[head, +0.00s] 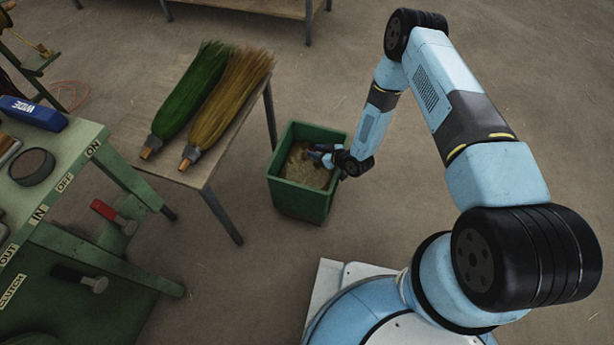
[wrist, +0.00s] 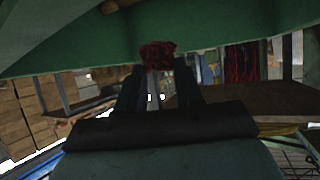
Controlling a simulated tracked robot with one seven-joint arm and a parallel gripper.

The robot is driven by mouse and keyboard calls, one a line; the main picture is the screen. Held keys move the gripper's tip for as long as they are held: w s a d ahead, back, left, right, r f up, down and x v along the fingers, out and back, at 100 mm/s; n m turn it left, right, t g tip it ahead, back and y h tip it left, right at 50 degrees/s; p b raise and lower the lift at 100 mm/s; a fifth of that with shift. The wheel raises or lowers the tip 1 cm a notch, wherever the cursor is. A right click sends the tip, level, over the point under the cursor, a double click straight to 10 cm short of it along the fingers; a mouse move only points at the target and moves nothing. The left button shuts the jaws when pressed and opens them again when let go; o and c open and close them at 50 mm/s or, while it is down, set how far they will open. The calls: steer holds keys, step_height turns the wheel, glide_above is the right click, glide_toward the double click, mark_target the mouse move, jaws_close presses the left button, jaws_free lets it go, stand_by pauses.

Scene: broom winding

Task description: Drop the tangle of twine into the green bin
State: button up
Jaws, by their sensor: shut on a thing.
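The green bin (head: 302,201) stands on the floor in the middle of the head view, open at the top, with straw-coloured scraps inside. My gripper (head: 318,154) reaches in from the right over the bin's mouth. Its exact height against the rim is hard to tell. In the wrist view my gripper (wrist: 158,73) is shut on a dark red tangle of twine (wrist: 157,54), held at the fingertips. In the head view the tangle is a tiny reddish spot, mostly hidden by the fingers.
A table (head: 217,158) left of the bin bears a green broom (head: 190,90) and a straw-coloured broom (head: 228,95). A green machine (head: 75,160) with levers stands further left. Another table (head: 262,6) is at the back. Floor right of the bin is clear.

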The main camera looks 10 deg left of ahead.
steer(key=o, duration=1.1)
steer(key=shift+c, duration=0.2)
steer(key=v, duration=1.3)
steer(key=shift+s+d, duration=0.2)
steer(key=shift+d, duration=0.1)
steer(key=shift+w+r, duration=0.1)
steer(key=shift+r, duration=0.1)
